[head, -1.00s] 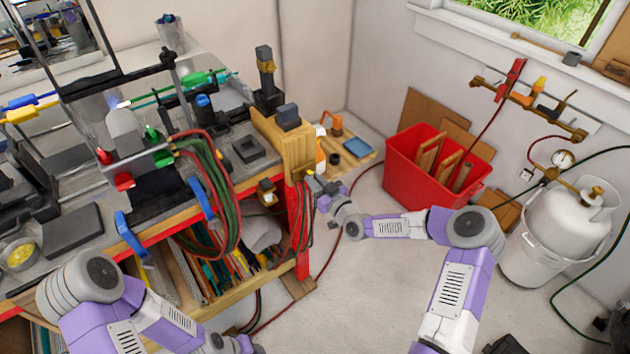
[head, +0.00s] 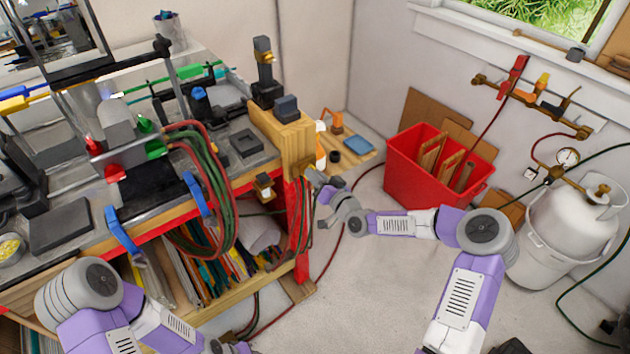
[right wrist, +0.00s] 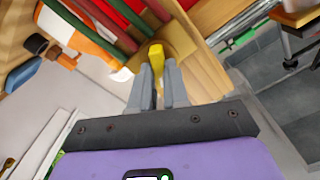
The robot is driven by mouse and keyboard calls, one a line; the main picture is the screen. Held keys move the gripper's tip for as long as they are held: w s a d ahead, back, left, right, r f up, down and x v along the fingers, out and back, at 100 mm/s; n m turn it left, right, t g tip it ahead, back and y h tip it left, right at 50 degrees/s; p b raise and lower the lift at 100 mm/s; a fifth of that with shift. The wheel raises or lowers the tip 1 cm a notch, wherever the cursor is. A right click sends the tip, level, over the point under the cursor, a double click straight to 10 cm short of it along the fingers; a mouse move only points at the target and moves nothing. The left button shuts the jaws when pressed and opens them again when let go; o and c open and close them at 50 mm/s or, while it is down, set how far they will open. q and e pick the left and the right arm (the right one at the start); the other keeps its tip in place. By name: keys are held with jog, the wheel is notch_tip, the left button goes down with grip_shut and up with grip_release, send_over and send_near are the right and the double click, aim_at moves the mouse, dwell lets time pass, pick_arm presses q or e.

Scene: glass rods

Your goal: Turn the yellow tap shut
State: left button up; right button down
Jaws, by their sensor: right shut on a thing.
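The yellow tap handle (right wrist: 155,57) shows in the right wrist view between the fingertips of my right gripper (right wrist: 157,75), which is shut on it. The handle stands against a pale wooden piece beside red and green hoses. In the head view my right gripper (head: 316,183) is at the right end of the workbench, by the hanging red hoses. The tap handle in its grip cannot be made out there. My left arm is at the lower left of the head view, and its gripper is out of frame.
The workbench (head: 262,157) carries burners and stands, with hose coils (head: 207,185) hanging in front. A red bin (head: 405,185) stands behind my right forearm. A white gas cylinder (head: 570,225) stands at the right. Another tap row (head: 525,98) is on the wall.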

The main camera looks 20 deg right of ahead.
jog(key=shift+d+f+m+b, duration=0.15)
jog(key=shift+m+b, duration=0.9)
jog(key=shift+m, duration=1.85)
jog(key=shift+a+f+m+b, duration=0.1)
jog(key=shift+m+b, duration=0.9)
jog(key=shift+m, duration=1.9)
jog(key=c, duration=1.1)
grip_release()
jog(key=shift+d, duration=0.1)
jog(key=p+v, duration=0.1)
jog(key=v, duration=0.6)
jog(key=shift+s+r, duration=0.1)
jog(key=shift+s, duration=0.15)
